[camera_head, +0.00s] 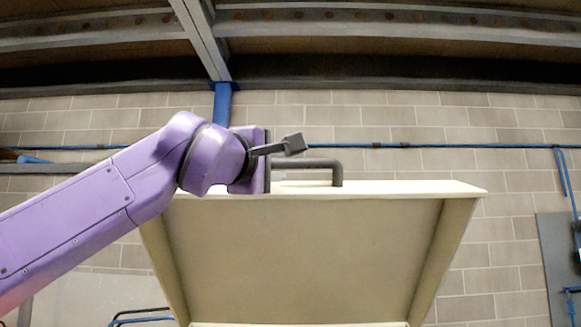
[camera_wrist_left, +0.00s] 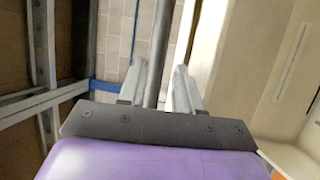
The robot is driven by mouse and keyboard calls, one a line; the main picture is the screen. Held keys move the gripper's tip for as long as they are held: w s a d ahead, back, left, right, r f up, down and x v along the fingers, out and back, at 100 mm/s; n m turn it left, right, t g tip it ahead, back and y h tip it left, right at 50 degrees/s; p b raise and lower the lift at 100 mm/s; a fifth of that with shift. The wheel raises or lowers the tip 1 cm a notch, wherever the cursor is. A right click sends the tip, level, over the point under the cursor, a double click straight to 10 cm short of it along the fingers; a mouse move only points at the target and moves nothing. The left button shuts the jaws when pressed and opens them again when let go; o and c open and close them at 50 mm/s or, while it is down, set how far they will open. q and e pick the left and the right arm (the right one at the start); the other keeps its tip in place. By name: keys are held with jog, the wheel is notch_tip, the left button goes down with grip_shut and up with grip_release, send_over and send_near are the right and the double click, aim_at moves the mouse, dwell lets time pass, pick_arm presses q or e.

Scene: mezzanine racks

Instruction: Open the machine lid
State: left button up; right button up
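The machine lid (camera_head: 310,255) is cream and stands raised in the head view, its hollow inner side facing me and its rim at the top. A dark grey bar handle (camera_head: 338,174) rises behind the top edge. The cream lid (camera_wrist_left: 235,65) fills the right side there. My right gripper is out of view.
A pale block wall (camera_head: 500,120) with a blue pipe (camera_head: 420,146) is behind the lid. Steel beams (camera_head: 400,25) cross overhead. A grey panel (camera_head: 556,250) hangs at the right. The space above the lid looks clear.

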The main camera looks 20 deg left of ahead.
aim_at(284, 164)
pick_arm(q)
jog(key=w+p, duration=0.1)
jog(key=w, duration=0.1)
jog(key=w+r, duration=0.1)
jog(key=w, duration=0.1)
jog(key=w+p, duration=0.1)
jog(key=w, duration=0.1)
jog(key=shift+w+d+r+p, duration=0.2)
jog(key=shift+d+r+p, duration=0.05)
jog(key=shift+d+p, duration=0.15)
jog(key=shift+w, duration=0.4)
jog(key=shift+s, duration=0.1)
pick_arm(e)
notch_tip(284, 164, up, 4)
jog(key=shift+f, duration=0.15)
